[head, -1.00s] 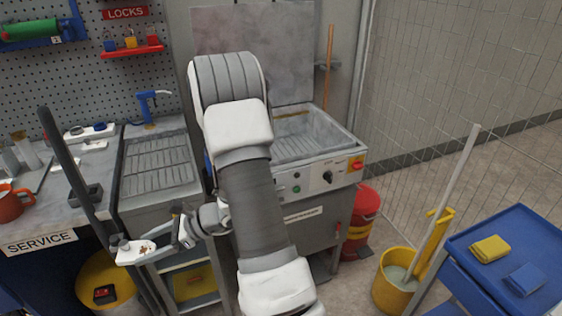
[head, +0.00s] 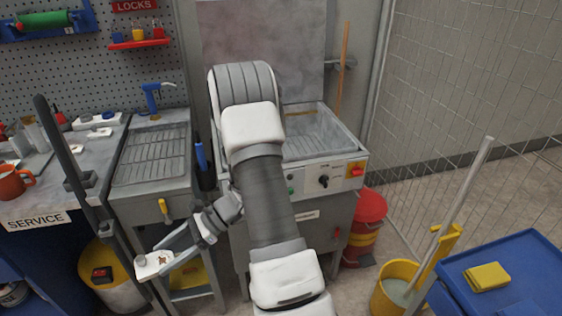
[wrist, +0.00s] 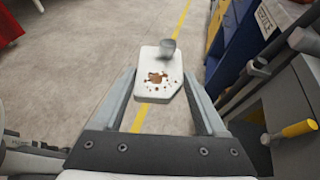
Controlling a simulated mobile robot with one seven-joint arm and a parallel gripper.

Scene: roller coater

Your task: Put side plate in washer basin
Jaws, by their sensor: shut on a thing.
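The side plate (wrist: 158,93) is a pale, flat piece with brown stains and a short grey knob at its far end. My gripper (wrist: 157,80) is shut on it, one finger along each side. In the head view the side plate (head: 150,264) is at the lower left, held by my gripper (head: 166,258) out over the floor in front of the bench, well away from the basin. The washer basin (head: 322,138) is an open grey metal tub on top of the washer, right of my arm. My arm hides its left part.
A ribbed metal drainer (head: 150,157) stands left of the washer, with the service bench (head: 75,165) beyond it. A dark upright post (head: 70,165) rises near my gripper. A blue cart (head: 510,275), yellow bucket (head: 398,290) and red bin (head: 365,225) stand to the right.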

